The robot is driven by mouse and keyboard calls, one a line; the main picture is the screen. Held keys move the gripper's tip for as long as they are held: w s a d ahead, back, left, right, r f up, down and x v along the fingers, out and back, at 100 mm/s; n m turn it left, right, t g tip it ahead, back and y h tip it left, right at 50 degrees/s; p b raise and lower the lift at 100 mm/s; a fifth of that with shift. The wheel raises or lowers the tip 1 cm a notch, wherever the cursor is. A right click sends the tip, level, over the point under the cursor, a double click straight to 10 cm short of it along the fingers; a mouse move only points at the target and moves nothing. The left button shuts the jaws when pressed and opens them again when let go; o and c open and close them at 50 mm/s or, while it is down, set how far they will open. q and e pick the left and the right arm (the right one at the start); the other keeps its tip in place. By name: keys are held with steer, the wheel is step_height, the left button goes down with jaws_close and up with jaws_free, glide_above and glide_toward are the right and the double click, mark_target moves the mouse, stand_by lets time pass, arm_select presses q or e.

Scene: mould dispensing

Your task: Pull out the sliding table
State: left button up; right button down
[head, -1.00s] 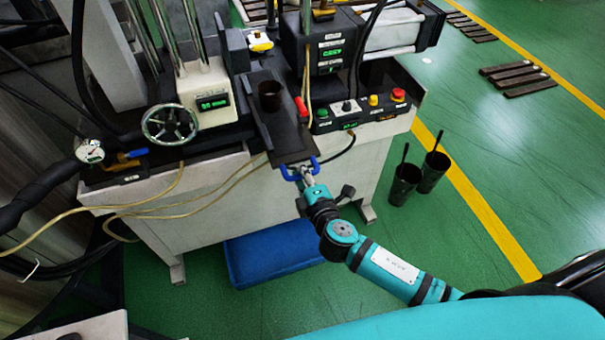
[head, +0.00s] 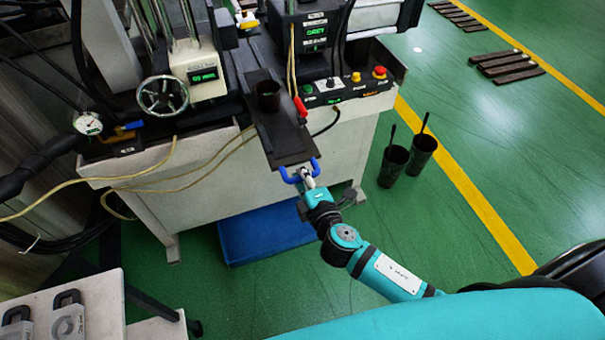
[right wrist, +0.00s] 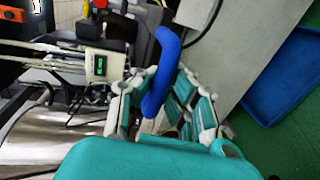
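The sliding table (head: 290,146) is a dark narrow plate that sticks out past the front edge of the machine. A dark cylindrical cup (head: 268,95) stands upright on it. A blue U-shaped handle (head: 286,176) is on its front end. My right gripper (head: 306,176) is at this handle. In the right wrist view, the blue handle (right wrist: 159,85) runs between the gripper's two fingers (right wrist: 163,95), which close around it. My left gripper is not in view.
The machine has a handwheel (head: 162,95) and a button console (head: 345,92). A blue box (head: 262,235) lies on the floor under it. Two dark cups (head: 393,165) stand on the floor to the right. A light cart (head: 95,310) is at bottom left.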

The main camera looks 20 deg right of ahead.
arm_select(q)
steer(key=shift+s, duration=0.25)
arm_select(e)
steer(key=c, duration=2)
jaws_free()
steer(key=shift+r, duration=0.15)
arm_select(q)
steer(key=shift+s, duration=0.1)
arm_select(e)
steer(key=o, duration=0.7)
steer(key=shift+s, duration=0.2)
steer(key=v, duration=1.1)
steer(key=shift+s, duration=0.3)
